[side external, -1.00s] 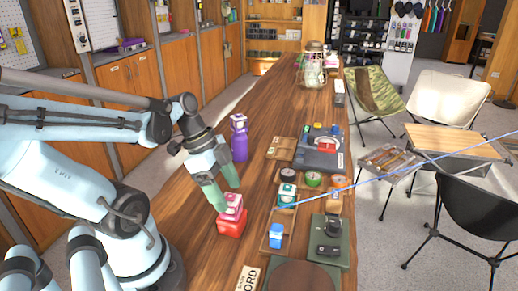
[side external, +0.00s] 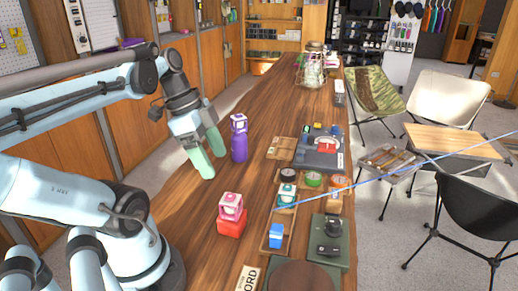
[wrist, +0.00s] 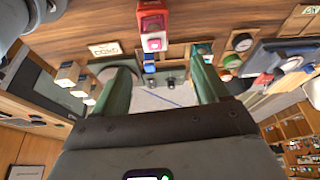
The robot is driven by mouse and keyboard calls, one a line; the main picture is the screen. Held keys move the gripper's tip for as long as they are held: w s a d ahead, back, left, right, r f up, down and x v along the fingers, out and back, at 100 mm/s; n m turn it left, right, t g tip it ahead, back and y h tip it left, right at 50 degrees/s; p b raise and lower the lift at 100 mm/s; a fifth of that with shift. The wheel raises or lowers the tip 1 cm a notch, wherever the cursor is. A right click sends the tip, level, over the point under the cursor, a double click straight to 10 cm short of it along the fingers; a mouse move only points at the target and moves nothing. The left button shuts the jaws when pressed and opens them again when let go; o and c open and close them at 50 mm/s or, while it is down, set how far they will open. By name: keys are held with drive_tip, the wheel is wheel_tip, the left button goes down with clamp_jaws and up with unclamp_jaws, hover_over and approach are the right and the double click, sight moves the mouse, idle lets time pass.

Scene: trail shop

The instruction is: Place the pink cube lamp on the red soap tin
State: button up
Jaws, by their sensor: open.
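The pink cube lamp (side external: 231,205) sits on top of the red soap tin (side external: 231,226) on the wooden counter, and looks upright. In the wrist view the pink lamp (wrist: 154,41) and the red tin (wrist: 152,14) show together near the top. My gripper (side external: 212,163) is open and empty, above the counter's left edge, behind and apart from the lamp and tin. Its two green fingers are spread in the wrist view (wrist: 162,85).
A wooden tray (side external: 265,242) with a blue cube (side external: 276,233) and a green mat (side external: 342,252) lie right of the tin. Bare counter lies between the bottle and the lamp.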

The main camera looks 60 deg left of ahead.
drive_tip(key=w+d+f+n+t+y, duration=0.2)
drive_tip(key=w+d+f+n+t, duration=0.1)
drive_tip(key=w+d+n, duration=0.5)
drive_tip(key=shift+w+d+t+y, duration=0.25)
drive_tip(key=shift+w+t, duration=0.25)
drive_tip(key=shift+w, duration=0.4)
drive_tip(key=shift+f, duration=0.1)
idle(0.4)
